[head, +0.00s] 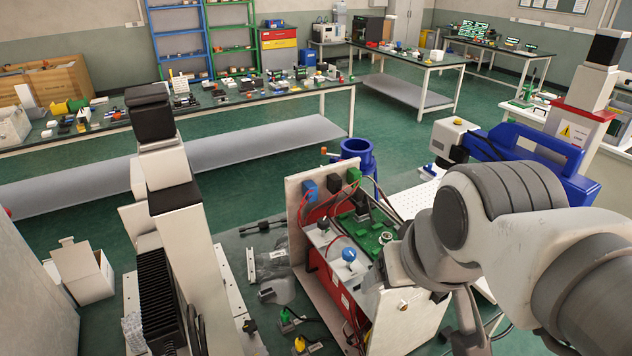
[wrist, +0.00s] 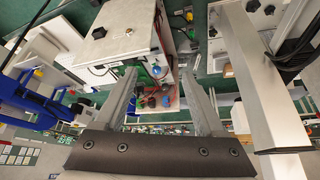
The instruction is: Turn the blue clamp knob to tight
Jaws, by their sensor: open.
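The blue clamp knob (head: 349,254) sits on the front part of the opened equipment unit (head: 330,285), beside a green circuit board (head: 372,232). In the wrist view the blue knob (wrist: 156,71) appears small between the two fingers, beyond their tips. My gripper (wrist: 158,68) is open, with two long grey fingers apart and nothing between them. It looks apart from the knob. In the head view my arm hides most of the gripper. The knob's tightness cannot be told.
Blue, black and green connectors with wires stand on the upright panel (head: 296,205). A blue cylinder (head: 357,155) is behind. A tall white column (head: 170,190) stands left. Small parts lie around the unit.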

